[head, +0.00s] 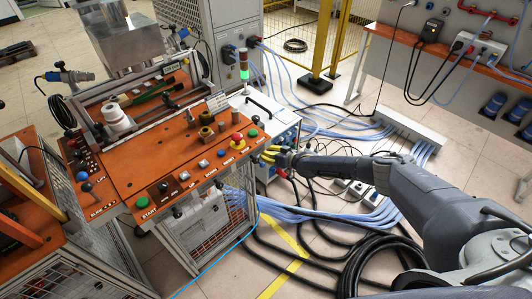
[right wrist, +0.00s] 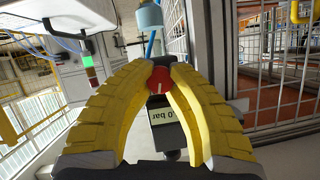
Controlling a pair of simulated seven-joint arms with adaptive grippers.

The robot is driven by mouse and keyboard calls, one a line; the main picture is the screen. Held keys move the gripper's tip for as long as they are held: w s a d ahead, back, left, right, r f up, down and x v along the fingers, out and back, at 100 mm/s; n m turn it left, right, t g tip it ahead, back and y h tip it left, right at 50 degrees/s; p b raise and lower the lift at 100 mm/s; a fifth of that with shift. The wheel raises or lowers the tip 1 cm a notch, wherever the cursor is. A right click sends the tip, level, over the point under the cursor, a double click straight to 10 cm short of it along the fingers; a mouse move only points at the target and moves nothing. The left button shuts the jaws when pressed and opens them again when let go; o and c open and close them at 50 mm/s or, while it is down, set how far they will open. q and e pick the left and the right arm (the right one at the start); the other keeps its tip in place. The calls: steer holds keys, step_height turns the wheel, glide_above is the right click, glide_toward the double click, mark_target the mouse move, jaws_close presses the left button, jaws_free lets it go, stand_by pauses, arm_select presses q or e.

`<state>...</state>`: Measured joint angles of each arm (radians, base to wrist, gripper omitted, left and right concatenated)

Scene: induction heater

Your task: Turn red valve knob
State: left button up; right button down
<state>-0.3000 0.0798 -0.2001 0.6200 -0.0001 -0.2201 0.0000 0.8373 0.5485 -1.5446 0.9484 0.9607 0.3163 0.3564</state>
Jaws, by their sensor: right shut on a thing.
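The red valve knob (right wrist: 159,80) shows in the right wrist view, a small round knob with a white mark. It sits between the tips of the yellow fingers of my right gripper (right wrist: 160,74), which are closed on it from both sides. Below it in that view is a dark box with a label reading "0 bar" (right wrist: 163,115). In the head view my right gripper (head: 270,154) reaches in from the right to the side of the control console; the knob cannot be made out there. My left gripper is not in view.
The orange console top (head: 150,178) carries several buttons, including a red mushroom button (head: 237,137), and a signal tower (head: 244,65) stands behind it. Pale blue hoses (head: 310,214) and a coil of black cable (head: 375,262) lie on the floor below my right arm.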

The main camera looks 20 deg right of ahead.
steer(key=shift+s+f+m+y, duration=0.25)
steer(key=shift+f+m+y, duration=0.05)
steer(key=shift+f+m, duration=0.1)
steer(key=c, duration=1.7)
jaws_free()
steer(key=shift+g, duration=0.3)
steer(key=o, duration=0.6)
steer(key=shift+w+r, duration=0.15)
steer(key=shift+r, duration=0.1)
steer(key=v, duration=1.2)
